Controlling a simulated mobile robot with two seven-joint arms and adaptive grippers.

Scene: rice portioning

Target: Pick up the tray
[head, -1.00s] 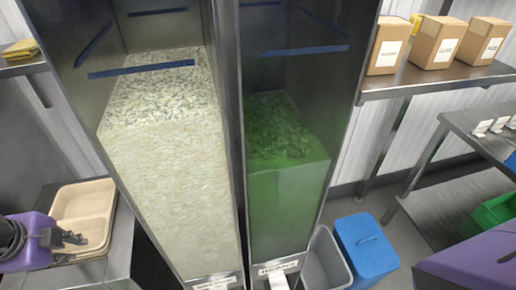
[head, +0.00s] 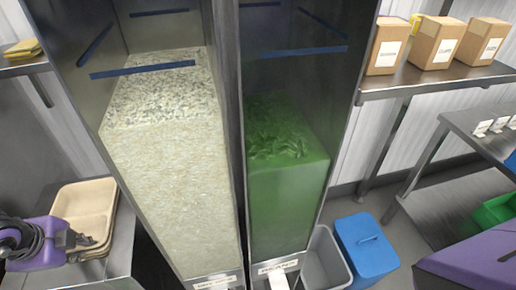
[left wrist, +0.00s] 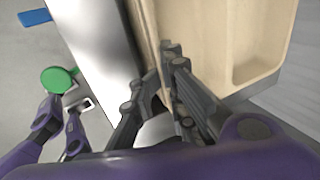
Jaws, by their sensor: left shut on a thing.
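A beige compartment tray (head: 84,203) lies on the metal counter at the left of the head view. More tray edges show beneath it, like a stack. My left gripper (head: 88,242) is at the tray's near edge, shut on it. In the left wrist view the dark fingers (left wrist: 168,62) meet at the rim of the tray (left wrist: 208,40), whose compartment shows at the right. I cannot tell whether the tray is lifted clear of what lies below.
A tall clear bin of rice (head: 170,190) stands right beside the counter, with a bin of green food (head: 285,200) next to it. A grey bin (head: 325,262) and a blue bin (head: 366,250) stand on the floor. Boxes (head: 435,42) sit on a shelf.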

